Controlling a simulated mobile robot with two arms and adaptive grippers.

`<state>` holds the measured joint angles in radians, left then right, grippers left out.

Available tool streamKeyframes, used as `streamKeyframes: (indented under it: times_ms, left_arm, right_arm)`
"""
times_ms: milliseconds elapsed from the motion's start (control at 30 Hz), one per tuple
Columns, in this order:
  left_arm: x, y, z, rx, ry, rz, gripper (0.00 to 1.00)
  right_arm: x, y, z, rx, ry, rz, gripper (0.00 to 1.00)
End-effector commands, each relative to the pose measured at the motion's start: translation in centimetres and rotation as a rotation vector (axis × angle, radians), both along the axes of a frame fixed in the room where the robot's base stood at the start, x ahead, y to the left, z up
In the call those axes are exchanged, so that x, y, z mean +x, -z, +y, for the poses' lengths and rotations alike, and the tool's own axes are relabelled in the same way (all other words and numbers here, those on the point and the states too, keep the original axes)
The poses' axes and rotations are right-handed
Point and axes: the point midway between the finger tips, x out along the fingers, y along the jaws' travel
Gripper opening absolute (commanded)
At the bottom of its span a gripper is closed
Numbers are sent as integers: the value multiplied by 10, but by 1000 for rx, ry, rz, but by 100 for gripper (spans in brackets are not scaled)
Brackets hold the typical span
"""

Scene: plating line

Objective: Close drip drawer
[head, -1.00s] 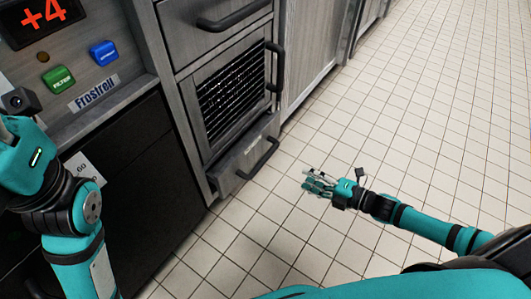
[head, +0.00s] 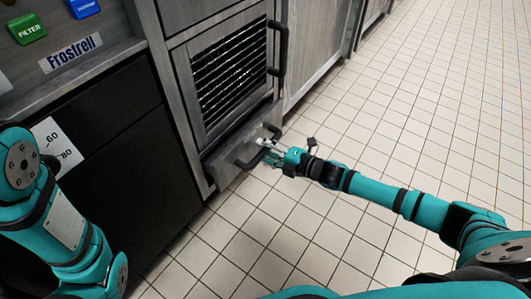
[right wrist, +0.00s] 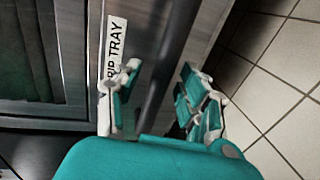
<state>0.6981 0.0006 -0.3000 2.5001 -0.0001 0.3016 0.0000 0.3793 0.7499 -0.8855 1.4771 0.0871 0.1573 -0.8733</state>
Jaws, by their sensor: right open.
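The drip drawer (head: 228,158) is the low grey drawer under the grille door, and it stands out from the cabinet front. It has a dark bar handle (head: 258,150). In the right wrist view its front carries a label reading "RIP TRAY" (right wrist: 115,50), partly covered by a finger. My right gripper (head: 266,148) is at the drawer handle. In the right wrist view the open fingers (right wrist: 158,100) have the dark handle bar (right wrist: 168,65) between them. I cannot tell whether they touch it. My left arm shows at the left, but its gripper is out of view.
Above the drawer is a grille door (head: 228,75) with a dark vertical handle (head: 278,52). A black cabinet front (head: 120,185) stands to the left, below a panel marked "Frostrell" (head: 70,53). The tiled floor (head: 400,110) to the right is clear.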

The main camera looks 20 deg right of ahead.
Motion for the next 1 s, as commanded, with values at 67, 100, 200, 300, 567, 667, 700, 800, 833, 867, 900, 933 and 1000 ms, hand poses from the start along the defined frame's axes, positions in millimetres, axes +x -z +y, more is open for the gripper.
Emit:
streamKeyframes:
  times_ms: [67,100,200,300,567,667,700,800,833,867,900,933,1000]
  left_arm:
    - [-1,0,0,0,0,-2,42]
    - [-1,0,0,0,0,-2,42]
    - [-1,0,0,0,0,-2,42]
    - [-1,0,0,0,0,-2,42]
    - [-1,0,0,0,0,-3,42]
    - [-1,0,0,0,0,-3,42]
    - [-1,0,0,0,0,-3,42]
    - [-1,0,0,0,0,-3,42]
    - [-1,0,0,0,0,-3,42]
    - [-1,0,0,0,0,-3,42]
    - [-1,0,0,0,0,-3,42]
    - [-1,0,0,0,0,-3,42]
    - [-1,0,0,0,0,-3,42]
  right_arm:
    - [1,0,1,0,0,0,42]
    - [1,0,1,0,0,0,42]
    - [1,0,1,0,0,0,42]
    - [1,0,1,0,0,0,37]
    - [1,0,1,0,0,0,3]
    - [1,0,1,0,-1,0,0]
    - [1,0,1,0,-1,0,0]
    - [1,0,1,0,-1,0,0]
    - [1,0,1,0,-1,0,0]
    - [1,0,1,0,-1,0,0]
    - [1,0,1,0,-1,0,0]
    - [1,0,1,0,-1,0,0]
    - [1,0,1,1,-1,1,0]
